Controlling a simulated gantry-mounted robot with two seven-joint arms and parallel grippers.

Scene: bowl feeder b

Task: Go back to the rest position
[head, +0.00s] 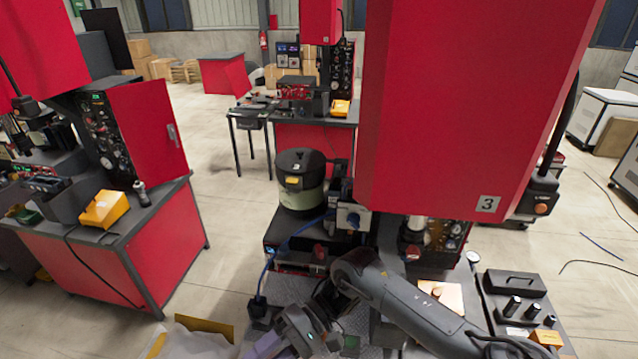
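My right arm comes in from the lower right and bends down towards the bottom middle. Its wrist end, with what looks like the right gripper (298,330), is at the bottom edge, in front of the machine marked 3. The fingertips are not clear, so I cannot tell whether it is open or shut or holds anything. My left arm and gripper are not in view. A drum-shaped bowl feeder (300,182), pale green with a dark lid, stands on the machine's bench behind the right wrist.
The large red housing (455,110) of machine 3 hangs above my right arm. A dark control box (515,305) with knobs is at the lower right. A white open box (198,345) is at the bottom left. A red workstation (140,255) stands left, with clear floor between.

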